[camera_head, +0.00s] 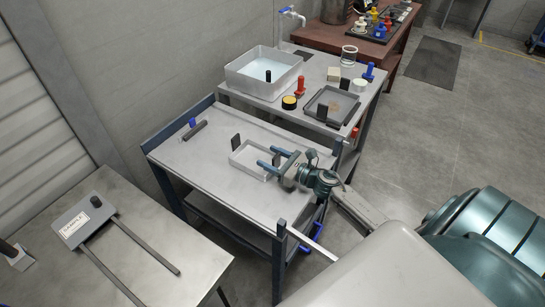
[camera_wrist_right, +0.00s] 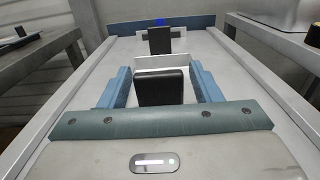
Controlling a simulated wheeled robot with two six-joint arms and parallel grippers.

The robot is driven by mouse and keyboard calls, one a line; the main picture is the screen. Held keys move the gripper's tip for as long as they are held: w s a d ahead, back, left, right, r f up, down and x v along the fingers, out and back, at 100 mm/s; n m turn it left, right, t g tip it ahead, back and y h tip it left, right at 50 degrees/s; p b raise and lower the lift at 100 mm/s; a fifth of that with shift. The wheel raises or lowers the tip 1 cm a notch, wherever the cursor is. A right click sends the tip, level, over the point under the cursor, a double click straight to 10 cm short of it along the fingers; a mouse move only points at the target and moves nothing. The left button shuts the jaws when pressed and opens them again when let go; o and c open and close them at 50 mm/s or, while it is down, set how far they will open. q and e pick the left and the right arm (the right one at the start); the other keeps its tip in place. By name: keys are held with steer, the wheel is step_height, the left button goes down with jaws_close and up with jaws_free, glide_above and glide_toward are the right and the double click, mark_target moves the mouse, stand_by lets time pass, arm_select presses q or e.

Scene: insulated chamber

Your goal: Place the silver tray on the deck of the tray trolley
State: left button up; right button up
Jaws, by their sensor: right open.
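The silver tray (camera_head: 250,160) is a shallow, light rectangular tray with upright black grips at two opposite ends. It sits on the grey deck of the blue-framed tray trolley (camera_head: 210,165), around its middle. My right gripper (camera_head: 268,157) is open at the tray's right end. In the right wrist view, its blue fingers stand either side of the near black grip (camera_wrist_right: 163,87), with gaps visible. The tray's far wall (camera_wrist_right: 180,62) and far black grip (camera_wrist_right: 159,40) show beyond. My left gripper is out of view.
A dark tube (camera_head: 195,130) lies at the deck's far left corner. A table behind holds a water-filled basin (camera_head: 262,80), a grey tray (camera_head: 345,118) and several small items. A metal table (camera_head: 150,220) stands at left. The deck's near side is clear.

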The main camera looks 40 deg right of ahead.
steer(key=shift+s+r, duration=0.1)
steer(key=shift+r, duration=0.05)
steer(key=b+v, duration=0.3)
steer(key=v, duration=0.3)
steer(key=shift+d+b, duration=0.1)
steer(key=shift+b, duration=0.25)
steer(key=shift+s+d, duration=0.1)
steer(key=shift+s, duration=0.3)
steer(key=shift+s+d, duration=0.15)
steer(key=shift+s, duration=0.2)
steer(key=shift+s+d, duration=0.25)
steer(key=shift+s, duration=0.4)
steer(key=shift+s+d+r+p, duration=0.1)
steer(key=shift+s+d+p, duration=0.1)
steer(key=shift+s+p, duration=0.15)
steer(key=shift+p+v, duration=0.35)
steer(key=shift+v, duration=0.4)
steer(key=shift+s+d, duration=0.1)
steer(key=shift+s, duration=0.2)
